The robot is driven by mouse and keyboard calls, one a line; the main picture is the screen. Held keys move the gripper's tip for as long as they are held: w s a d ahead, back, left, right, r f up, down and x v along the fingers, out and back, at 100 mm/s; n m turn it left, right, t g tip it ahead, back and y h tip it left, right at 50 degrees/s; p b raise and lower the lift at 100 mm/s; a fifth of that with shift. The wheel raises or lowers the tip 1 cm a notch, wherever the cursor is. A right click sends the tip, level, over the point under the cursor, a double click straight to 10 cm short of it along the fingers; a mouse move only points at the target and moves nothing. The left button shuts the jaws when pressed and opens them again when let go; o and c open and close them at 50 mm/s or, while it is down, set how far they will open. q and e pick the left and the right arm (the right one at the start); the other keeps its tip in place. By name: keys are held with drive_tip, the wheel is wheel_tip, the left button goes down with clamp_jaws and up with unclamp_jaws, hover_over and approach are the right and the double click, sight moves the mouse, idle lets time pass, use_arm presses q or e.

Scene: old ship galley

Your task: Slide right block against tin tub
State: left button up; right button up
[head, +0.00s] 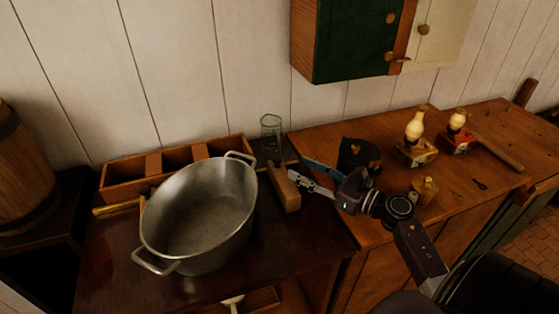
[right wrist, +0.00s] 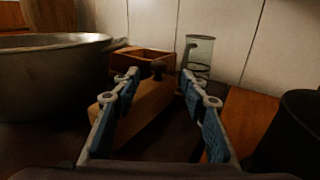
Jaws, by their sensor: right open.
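The tin tub (head: 200,215), a grey oval metal tub with two handles, stands on the dark table; its side shows in the right wrist view (right wrist: 45,75). The right block (head: 286,193), a long wooden block with a dark knob, lies to its right, with a narrow gap between them in the head view. My right gripper (head: 303,172) is open beside the block's right side. In the right wrist view the block (right wrist: 145,108) shows between and beyond the spread fingers (right wrist: 159,82). I cannot tell whether a finger touches it. My left gripper is not in view.
A glass jar (head: 271,127) stands behind the block, beside a wooden compartment box (head: 125,178). A dark pot (head: 358,153) stands on the higher wooden counter (head: 330,138) at right. The dark table's front right (head: 315,235) is clear.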

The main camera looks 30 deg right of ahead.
sight(282, 161)
drive_tip(key=x, duration=0.2)
drive_tip(key=p+x, duration=0.1)
drive_tip(key=x, duration=0.1)
drive_tip(key=shift+w+a+r, duration=0.15)
drive_tip(key=shift+a+r, duration=0.1)
drive_tip(key=shift+f+p+x, duration=0.1)
drive_tip(key=shift+p+x, duration=0.15)
drive_tip(key=shift+x, duration=0.45)
drive_tip(key=shift+f+p+x, duration=0.15)
drive_tip(key=shift+p+x, duration=0.1)
drive_tip(key=shift+x, duration=0.5)
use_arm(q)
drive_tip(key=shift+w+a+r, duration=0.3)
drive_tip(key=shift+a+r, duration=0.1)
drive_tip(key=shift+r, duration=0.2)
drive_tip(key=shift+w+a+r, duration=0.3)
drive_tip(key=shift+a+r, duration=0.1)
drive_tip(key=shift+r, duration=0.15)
use_arm(e)
clamp_jaws()
